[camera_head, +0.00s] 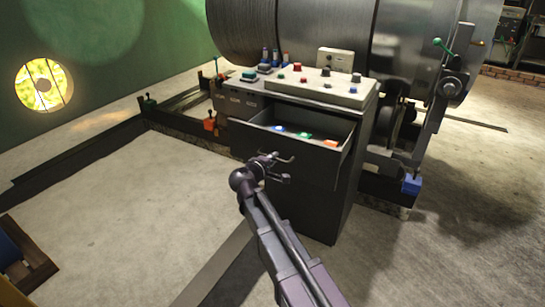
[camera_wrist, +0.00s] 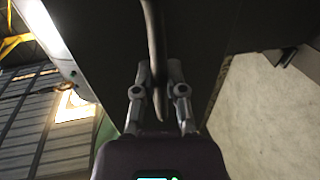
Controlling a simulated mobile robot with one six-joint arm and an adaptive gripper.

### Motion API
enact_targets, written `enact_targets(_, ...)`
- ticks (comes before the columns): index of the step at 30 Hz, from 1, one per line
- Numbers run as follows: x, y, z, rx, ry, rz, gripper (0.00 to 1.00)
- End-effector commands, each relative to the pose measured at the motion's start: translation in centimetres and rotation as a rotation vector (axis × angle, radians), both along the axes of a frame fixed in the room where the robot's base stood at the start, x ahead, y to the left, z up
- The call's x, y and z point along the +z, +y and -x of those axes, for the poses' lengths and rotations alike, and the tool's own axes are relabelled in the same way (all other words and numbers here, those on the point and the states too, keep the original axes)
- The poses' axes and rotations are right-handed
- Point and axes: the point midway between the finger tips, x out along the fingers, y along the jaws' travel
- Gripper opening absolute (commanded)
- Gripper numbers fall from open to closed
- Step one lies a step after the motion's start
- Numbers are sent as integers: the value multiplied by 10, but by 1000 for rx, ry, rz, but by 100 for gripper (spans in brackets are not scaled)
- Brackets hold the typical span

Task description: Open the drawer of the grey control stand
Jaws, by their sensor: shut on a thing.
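The grey control stand (camera_head: 325,205) stands in the middle of the head view with its drawer (camera_head: 285,160) pulled out toward me. Small blue, green and orange items lie inside the open drawer. My gripper (camera_head: 275,167) is at the drawer front. In the wrist view my gripper (camera_wrist: 158,78) is shut on the drawer handle (camera_wrist: 155,40), a dark bar that runs between the two fingers. How far the drawer reaches back inside the stand is hidden.
A sloped panel (camera_head: 325,90) with coloured knobs tops the stand. A large metal drum (camera_head: 335,40) is behind it. A dark low rail (camera_head: 80,148) and an orange-based lever (camera_head: 210,123) are to the left.

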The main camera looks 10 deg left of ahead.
Motion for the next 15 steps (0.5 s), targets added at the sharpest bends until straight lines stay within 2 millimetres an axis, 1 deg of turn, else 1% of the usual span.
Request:
enact_targets(1,1,3,-3,11,-3,-2,0)
enact_targets(6,1,-1,-6,7,-4,-1,0)
enact_targets(7,1,-1,-6,6,-4,-1,21)
enact_targets(8,1,-2,-6,5,-3,-1,30)
enact_targets(9,1,-3,-6,3,-3,-1,42)
enact_targets(10,1,-4,-7,1,-2,-1,51)
enact_targets(15,1,-8,-7,-4,-2,0,51)
